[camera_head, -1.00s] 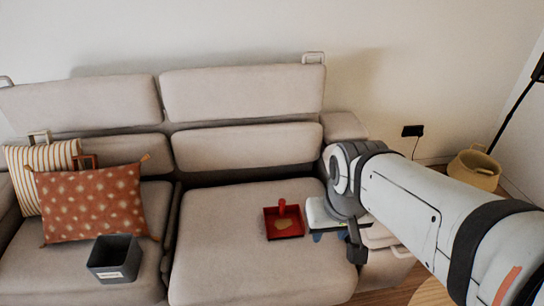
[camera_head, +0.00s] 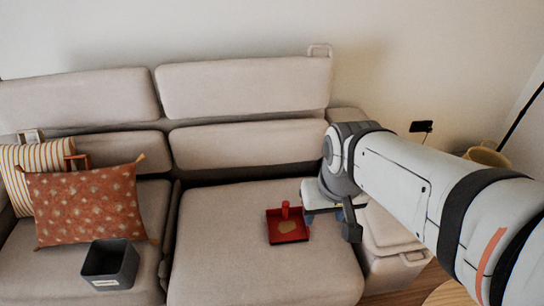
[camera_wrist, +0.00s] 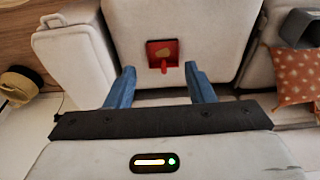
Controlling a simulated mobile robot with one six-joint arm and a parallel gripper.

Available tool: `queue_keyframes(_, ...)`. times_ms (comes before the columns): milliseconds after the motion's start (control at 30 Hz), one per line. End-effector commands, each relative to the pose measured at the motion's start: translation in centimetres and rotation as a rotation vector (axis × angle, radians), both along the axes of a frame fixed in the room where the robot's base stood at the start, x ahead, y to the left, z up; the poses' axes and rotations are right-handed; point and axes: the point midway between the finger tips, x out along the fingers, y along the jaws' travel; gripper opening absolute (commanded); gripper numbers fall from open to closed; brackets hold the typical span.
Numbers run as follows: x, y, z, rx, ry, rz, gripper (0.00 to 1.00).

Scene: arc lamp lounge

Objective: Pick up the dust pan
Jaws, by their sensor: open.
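A grey bin (camera_head: 110,264) stands on the left seat of the beige sofa (camera_head: 215,265). A red spotted pillow (camera_head: 86,204) and a striped pillow (camera_head: 30,165) lean behind it. The sofa's right armrest (camera_head: 385,245) is below my arm. A woven basket (camera_head: 487,155) stands at the right.

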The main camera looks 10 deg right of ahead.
Motion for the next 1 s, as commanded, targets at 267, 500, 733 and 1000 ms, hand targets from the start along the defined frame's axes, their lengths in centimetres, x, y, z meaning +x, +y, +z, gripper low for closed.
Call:
queue_keyframes(267,8.6,-0.6,-3.4,-0.026,0.045,0.139,0.52)
queue_keyframes(500,19.0,-0.6,-9.4,-0.052,0.092,0.303,0.52)
queue_keyframes(733,28.2,-0.5,-18.2,-0.068,0.135,0.46,0.52)
queue_keyframes(1000,36.9,-0.5,-31.5,-0.08,0.181,0.64,0.52)
